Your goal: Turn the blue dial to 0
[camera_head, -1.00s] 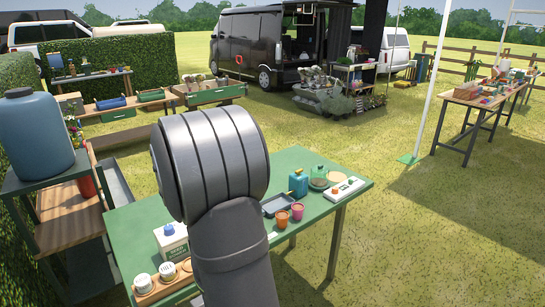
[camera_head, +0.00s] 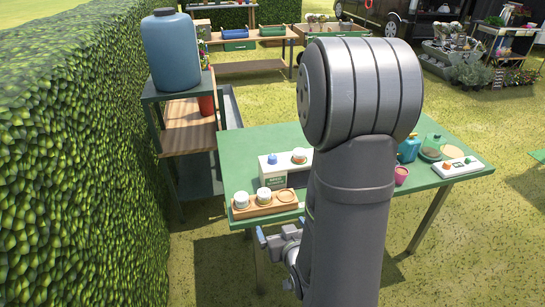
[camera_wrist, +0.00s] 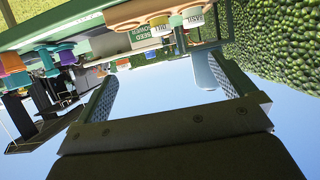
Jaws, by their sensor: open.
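A blue dial (camera_head: 272,159) sits on top of a white box (camera_head: 272,175) with a green label, on the left part of the green table (camera_head: 235,150). My gripper (camera_head: 264,238) is at the table's near left edge, low and in front of the jar rack, apart from the dial. The wrist view is roughly upside down; my gripper (camera_wrist: 154,72) shows two spread fingers with nothing between them. The labelled box (camera_wrist: 143,33) shows beyond them. The dial's markings are too small to read.
A wooden rack (camera_head: 265,207) with white-lidded jars stands before the box at the near edge. A hedge (camera_head: 80,160) lies left. My arm hides the table's middle.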

